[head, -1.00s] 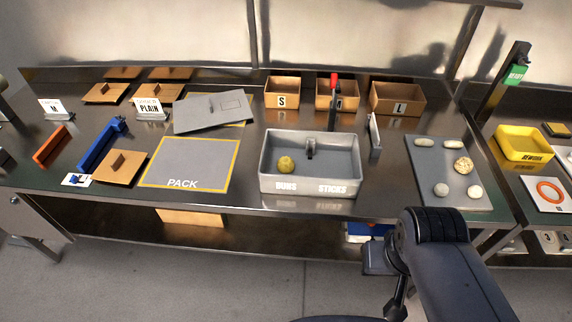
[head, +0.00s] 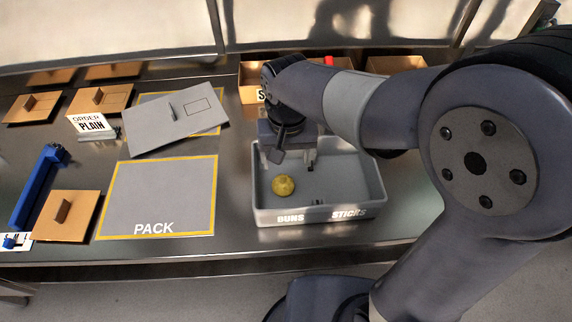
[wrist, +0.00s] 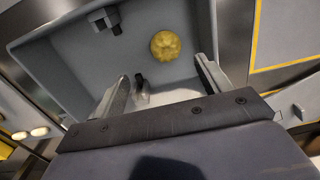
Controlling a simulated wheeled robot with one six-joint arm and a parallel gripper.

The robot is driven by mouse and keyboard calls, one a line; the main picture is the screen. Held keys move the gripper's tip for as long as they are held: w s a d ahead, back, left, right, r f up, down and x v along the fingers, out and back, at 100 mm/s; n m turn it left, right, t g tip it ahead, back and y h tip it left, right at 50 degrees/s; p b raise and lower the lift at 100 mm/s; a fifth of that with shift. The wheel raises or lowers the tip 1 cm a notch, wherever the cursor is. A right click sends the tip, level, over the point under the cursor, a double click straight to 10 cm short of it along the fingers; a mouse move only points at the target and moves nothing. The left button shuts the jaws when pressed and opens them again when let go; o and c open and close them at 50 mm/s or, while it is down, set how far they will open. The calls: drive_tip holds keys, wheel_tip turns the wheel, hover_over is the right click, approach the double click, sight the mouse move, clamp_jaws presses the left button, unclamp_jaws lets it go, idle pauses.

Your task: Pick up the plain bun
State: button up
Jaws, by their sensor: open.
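A round yellow bun (head: 283,186) lies on the floor of the grey tray (head: 380,190), above the BUNS label on its front wall. The bun also shows in the wrist view (wrist: 165,45), at top centre. My gripper (head: 288,163) is over the tray, just behind the bun in the head view. In the wrist view my gripper (wrist: 165,78) has its two fingers spread, with nothing between them that it holds. The bun lies beyond the fingertips, apart from them. How high the fingers are above the tray floor is hard to tell.
The tray's walls surround the bun, and a small dark fitting (wrist: 103,20) shows inside it. The PACK mat (head: 160,195) is bare to the left. A grey lid (head: 175,120) and ORDER PLAIN sign (head: 93,125) stand behind it. My arm hides the right side.

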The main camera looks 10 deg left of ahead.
hover_over(283, 180)
wheel_tip(283, 180, down, 5)
drive_tip(key=shift+s+d+f, duration=0.1)
drive_tip(key=shift+f, duration=0.05)
drive_tip(key=shift+f+p, duration=0.45)
drive_tip(key=shift+f, duration=2.45)
drive_tip(key=c, duration=1.1)
